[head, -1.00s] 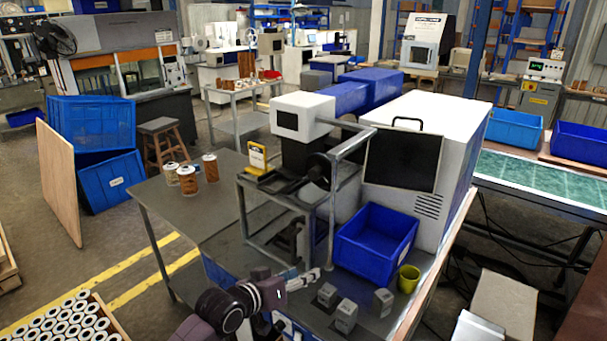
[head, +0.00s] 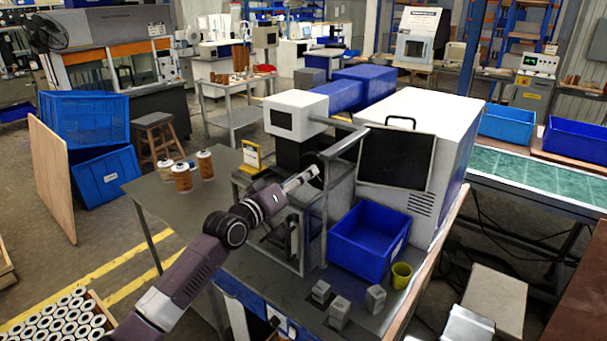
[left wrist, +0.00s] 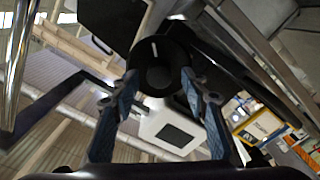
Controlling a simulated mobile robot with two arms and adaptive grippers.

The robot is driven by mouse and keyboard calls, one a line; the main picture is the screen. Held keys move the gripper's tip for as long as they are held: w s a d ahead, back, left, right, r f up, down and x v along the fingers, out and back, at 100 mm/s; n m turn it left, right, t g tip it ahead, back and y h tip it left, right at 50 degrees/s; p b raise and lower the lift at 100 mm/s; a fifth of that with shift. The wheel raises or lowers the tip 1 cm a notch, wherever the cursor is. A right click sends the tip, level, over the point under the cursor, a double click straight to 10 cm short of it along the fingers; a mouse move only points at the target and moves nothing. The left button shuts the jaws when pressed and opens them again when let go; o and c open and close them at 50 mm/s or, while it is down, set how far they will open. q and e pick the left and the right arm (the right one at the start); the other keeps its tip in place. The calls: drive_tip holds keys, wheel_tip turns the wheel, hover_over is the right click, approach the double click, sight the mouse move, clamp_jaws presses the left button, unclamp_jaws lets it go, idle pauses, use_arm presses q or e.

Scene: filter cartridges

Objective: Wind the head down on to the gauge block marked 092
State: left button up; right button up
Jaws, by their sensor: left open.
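My left gripper (head: 303,179) is raised at the front of the press-like machine (head: 297,115), at its dark round handwheel. In the left wrist view the handwheel (left wrist: 158,52) lies between and just beyond the tips of my open left gripper (left wrist: 159,82); I cannot tell whether they touch it. In the head view the gripper mostly hides the wheel. Three grey gauge blocks (head: 321,291), (head: 340,312), (head: 375,299) stand on the front of the bench; their markings are too small to read. The space under the machine's head is hidden. My right gripper is not in view.
A grey tube frame (head: 328,215) surrounds the machine's front. A blue bin (head: 365,245) and a yellow-green cup (head: 401,274) stand to the right. A yellow sign (head: 251,155) and several spools (head: 182,178) are to the left.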

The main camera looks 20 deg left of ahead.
use_arm(q)
drive_tip(key=shift+w+d, duration=0.2)
drive_tip(key=shift+w, duration=0.25)
clamp_jaws()
